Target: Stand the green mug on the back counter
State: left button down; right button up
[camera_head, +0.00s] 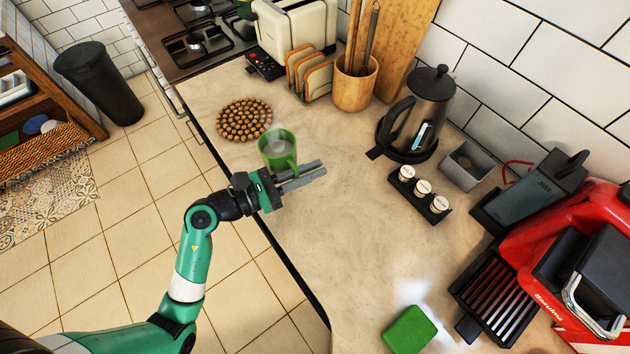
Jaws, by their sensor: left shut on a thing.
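The green mug (276,146) is upright near the counter's left edge, with something greyish inside it. Its handle is on the side towards my left gripper (304,176). The gripper's fingers are shut at the handle and partly hide it. I cannot tell whether the mug's base touches the counter or hangs slightly above it. The pale stone counter (345,222) runs from the stove to the front of the view along the tiled wall. My right gripper is not in view.
A round beaded trivet (244,119) lies behind the mug. A toast rack (308,75), utensil pot (354,83), kettle (418,112) and black tray of small cups (440,205) line the wall side. A red coffee machine (540,235) and green sponge (409,330) are nearer. The counter's middle is clear.

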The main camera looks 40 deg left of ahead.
pick_arm(q)
jog(key=shift+w+a+f+b, duration=0.15)
jog(key=shift+w+f+b, duration=0.05)
jog(key=shift+w+f, duration=0.3)
jog(key=shift+w+a+f+b, duration=0.2)
jog(key=shift+w+f, duration=0.15)
jog(key=shift+f, duration=0.25)
jog(key=f+b, duration=0.3)
jog(key=f, duration=0.1)
jog(key=shift+w, duration=0.35)
jog(key=shift+s+r, duration=0.1)
jog(key=shift+r, duration=0.05)
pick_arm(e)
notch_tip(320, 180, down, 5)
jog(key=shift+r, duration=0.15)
pick_arm(q)
jog(key=c, duration=0.9)
grip_release()
jog(key=shift+f, duration=0.2)
